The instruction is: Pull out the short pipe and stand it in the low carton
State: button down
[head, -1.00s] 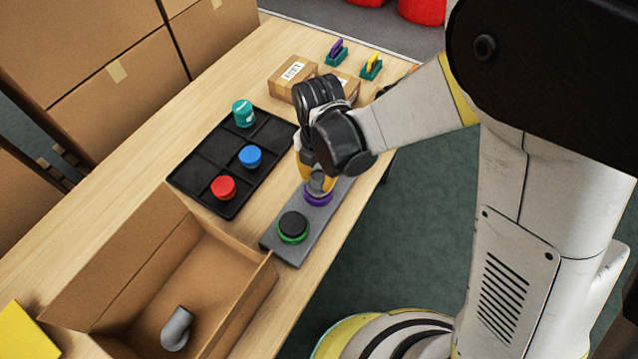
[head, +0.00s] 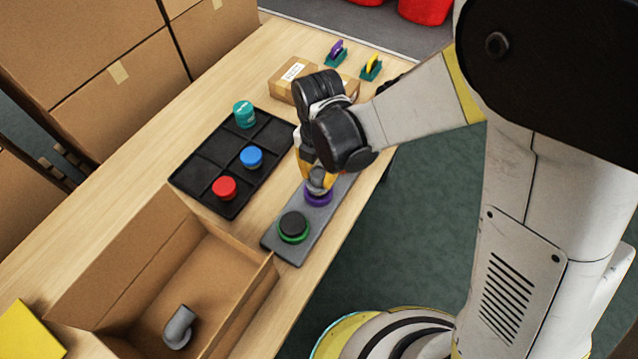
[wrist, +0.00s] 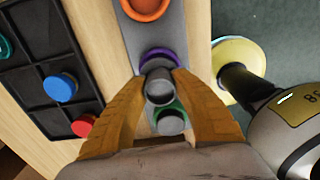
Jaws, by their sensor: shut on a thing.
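My gripper (head: 317,180) is shut on a short grey pipe (wrist: 159,88) at the purple ring (head: 318,197) of the grey base plate (head: 272,244). In the wrist view the pipe is between the two yellow fingertips, beside the purple ring (wrist: 160,55). In the head view the fingers partly hide it, and I cannot tell whether its lower end is still inside the ring. The low carton (head: 232,245) stands open at the lower left, with a grey bent pipe (head: 179,327) inside.
A dark-topped piece (head: 293,224) sits in the green ring near the plate's front end. A black divided tray (head: 205,165) with red, blue and teal pieces lies left of the plate. A small box (head: 292,80) is behind my gripper. The carton has free floor behind the bent pipe.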

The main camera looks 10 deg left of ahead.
aim_at(318, 172)
jog(key=shift+r+p, duration=1.3)
jog(key=shift+r, duration=0.7)
